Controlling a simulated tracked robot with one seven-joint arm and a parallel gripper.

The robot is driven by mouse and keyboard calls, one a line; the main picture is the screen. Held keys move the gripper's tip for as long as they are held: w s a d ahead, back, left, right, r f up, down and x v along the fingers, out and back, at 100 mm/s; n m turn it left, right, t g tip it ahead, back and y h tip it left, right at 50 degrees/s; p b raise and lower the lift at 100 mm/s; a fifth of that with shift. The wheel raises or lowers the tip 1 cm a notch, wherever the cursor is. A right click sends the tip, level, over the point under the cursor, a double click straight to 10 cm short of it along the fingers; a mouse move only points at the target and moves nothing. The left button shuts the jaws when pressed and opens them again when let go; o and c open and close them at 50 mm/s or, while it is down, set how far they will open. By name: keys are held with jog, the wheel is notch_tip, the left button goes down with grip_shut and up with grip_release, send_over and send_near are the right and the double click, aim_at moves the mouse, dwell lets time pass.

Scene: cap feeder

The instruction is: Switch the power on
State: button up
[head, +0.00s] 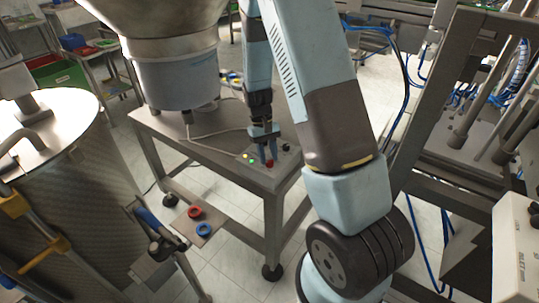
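A small grey control box (256,161) sits on the near right corner of the metal table. It has a green light and a yellow light on its left part, a red button (269,163) near its front and a small dark knob (286,147) to the right. My gripper (267,157) points down over the box, in line with the red button. The fingers hide part of the box top. I cannot tell whether the tips touch it.
A large feeder bowl (175,75) stands on the metal table (185,139), left of my gripper. A pale cable runs from it toward the box. A steel drum (70,190) is at the left, and machine frames (425,130) stand close at the right.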

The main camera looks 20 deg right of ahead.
jog(key=o, duration=0.4)
jog(key=shift+v, duration=6.8)
jog(key=s+r+t, duration=0.5)
jog(key=s+r, duration=0.6)
jog(key=r, duration=0.5)
jog(key=s+r+t, duration=0.1)
jog(key=s+r, duration=0.1)
jog(key=s, duration=0.3)
jog(key=s+r+t, duration=0.2)
jog(key=s, duration=0.3)
jog(key=s+d+r+m+t, duration=0.1)
jog(key=s+r+t, duration=0.1)
jog(key=s, duration=0.3)
jog(key=shift+s, duration=0.25)
